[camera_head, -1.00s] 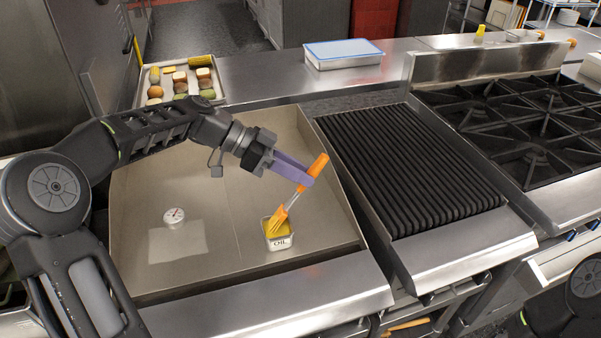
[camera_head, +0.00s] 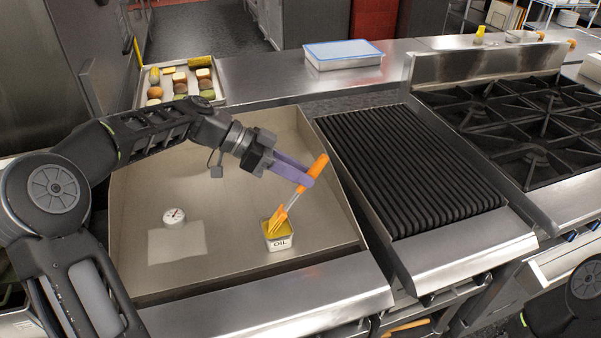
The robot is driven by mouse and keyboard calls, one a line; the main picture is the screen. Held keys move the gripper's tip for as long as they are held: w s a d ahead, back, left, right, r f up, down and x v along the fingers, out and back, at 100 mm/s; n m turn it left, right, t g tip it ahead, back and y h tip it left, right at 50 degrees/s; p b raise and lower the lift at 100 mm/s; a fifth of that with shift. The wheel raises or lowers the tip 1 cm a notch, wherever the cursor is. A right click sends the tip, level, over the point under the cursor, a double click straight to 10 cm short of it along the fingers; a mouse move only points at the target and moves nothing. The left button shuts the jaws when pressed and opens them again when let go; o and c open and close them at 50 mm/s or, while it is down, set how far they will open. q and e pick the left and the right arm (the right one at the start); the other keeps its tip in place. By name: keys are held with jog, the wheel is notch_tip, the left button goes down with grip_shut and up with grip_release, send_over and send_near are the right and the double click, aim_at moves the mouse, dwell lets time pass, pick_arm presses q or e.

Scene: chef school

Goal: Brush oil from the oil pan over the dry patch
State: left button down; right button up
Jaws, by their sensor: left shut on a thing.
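My left gripper (camera_head: 308,181) is shut on the orange handle of the brush (camera_head: 319,166) above the griddle. The brush tilts down to the left, and its orange bristle end is at the oil pan (camera_head: 278,241), over or in the yellow oil. The oil pan is a small metal tin marked OIL, on the griddle (camera_head: 232,205) near its front right. It looks slightly tilted. The dry patch (camera_head: 177,243) is a paler rectangle on the griddle, left of the tin. Only a dark link of my right arm shows at the lower right edge; its gripper is out of view.
A round dial thermometer (camera_head: 173,216) sits at the upper edge of the pale patch. A black ribbed grill (camera_head: 410,170) lies right of the griddle, with burners (camera_head: 530,130) beyond. A food tray (camera_head: 180,85) and a blue-lidded container (camera_head: 343,54) stand behind.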

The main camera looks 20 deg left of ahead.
pick_arm(q)
jog(key=shift+a+f, duration=0.1)
jog(key=shift+r+p, duration=1.45)
jog(key=shift+r, duration=2.15)
